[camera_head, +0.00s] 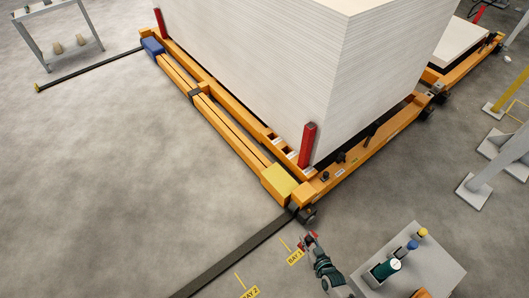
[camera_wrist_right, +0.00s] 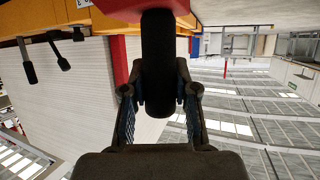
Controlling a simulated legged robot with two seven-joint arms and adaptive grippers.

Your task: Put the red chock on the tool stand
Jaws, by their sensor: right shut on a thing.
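My right gripper (camera_head: 311,240) is low in the middle of the head view, near the bay label on the floor. In the right wrist view, my right gripper (camera_wrist_right: 158,95) is shut on the black handle of the red chock (camera_wrist_right: 140,8). Most of the chock is cut off by that view's top edge. In the head view the chock (camera_head: 306,237) shows only as small red bits at the fingertips. The tool stand (camera_head: 441,267) is a grey-topped stand at bottom right, apart from the gripper. My left gripper is not in view.
The stand's top carries a green-and-black tool (camera_head: 383,270), a blue-topped item (camera_head: 412,245) and a yellow one (camera_head: 423,232). An orange gantry frame (camera_head: 232,128) with red posts surrounds a tall white sheet stack (camera_head: 270,70). A dark floor rail (camera_head: 240,255) runs left of the gripper.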

